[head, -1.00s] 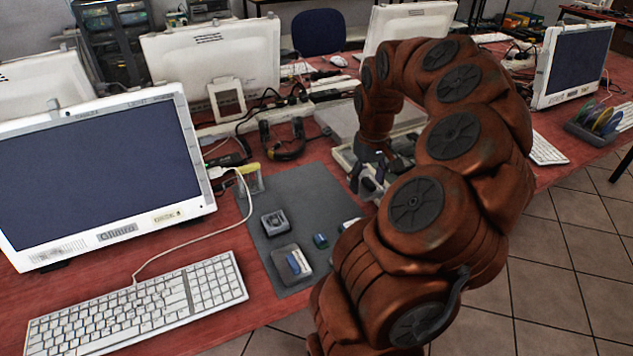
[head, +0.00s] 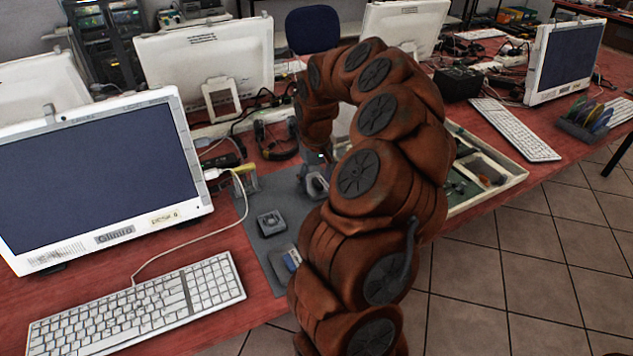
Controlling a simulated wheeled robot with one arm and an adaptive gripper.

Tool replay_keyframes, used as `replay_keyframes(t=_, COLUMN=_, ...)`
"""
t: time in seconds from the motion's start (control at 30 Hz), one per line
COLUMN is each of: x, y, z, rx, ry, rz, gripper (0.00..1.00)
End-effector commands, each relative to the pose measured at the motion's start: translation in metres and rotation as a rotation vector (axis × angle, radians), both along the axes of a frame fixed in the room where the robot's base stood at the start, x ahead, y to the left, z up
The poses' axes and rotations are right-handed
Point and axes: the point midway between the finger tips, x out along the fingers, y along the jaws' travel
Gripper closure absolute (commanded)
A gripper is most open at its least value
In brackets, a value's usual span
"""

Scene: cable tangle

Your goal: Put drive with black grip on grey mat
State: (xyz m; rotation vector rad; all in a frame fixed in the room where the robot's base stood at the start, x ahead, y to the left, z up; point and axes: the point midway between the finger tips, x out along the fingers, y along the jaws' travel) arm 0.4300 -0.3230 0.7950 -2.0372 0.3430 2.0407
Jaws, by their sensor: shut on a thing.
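The grey mat (head: 282,190) lies on the red table between the keyboard and my arm. My gripper (head: 316,183) is low over the right part of the mat, pointing down. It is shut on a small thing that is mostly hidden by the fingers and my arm. I cannot make out a black grip or a drive there, nor whether the thing touches the mat. A small dark grey device (head: 270,222) sits on the mat, left of my gripper. A grey holder with a blue and white piece (head: 291,260) is at the front.
A pale-rimmed tray (head: 487,205) with a green floor and small parts lies right of my arm. A keyboard (head: 135,310) and monitor (head: 100,180) stand left. Headphones (head: 277,143) lie behind.

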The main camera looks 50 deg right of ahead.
Motion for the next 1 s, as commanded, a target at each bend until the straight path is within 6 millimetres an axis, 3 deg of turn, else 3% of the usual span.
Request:
replay_keyframes(t=0.1, x=-0.0003, y=-0.0001, z=-0.0093, rx=-0.001, ry=0.001, rz=0.001, gripper=0.74)
replay_keyframes(t=0.47, x=0.0000, y=-0.0005, z=-0.0133, rx=-0.002, ry=-0.002, rz=0.000, gripper=0.74)
replay_keyframes(t=0.5, x=0.0001, y=-0.0004, z=-0.0127, rx=-0.002, ry=-0.002, rz=0.000, gripper=0.34)
replay_keyframes(t=0.73, x=0.0001, y=-0.0005, z=-0.0121, rx=-0.002, ry=-0.002, rz=0.000, gripper=0.11)
replay_keyframes(t=1.0, x=0.0002, y=-0.0004, z=-0.0119, rx=-0.002, ry=-0.002, rz=0.000, gripper=0.11)
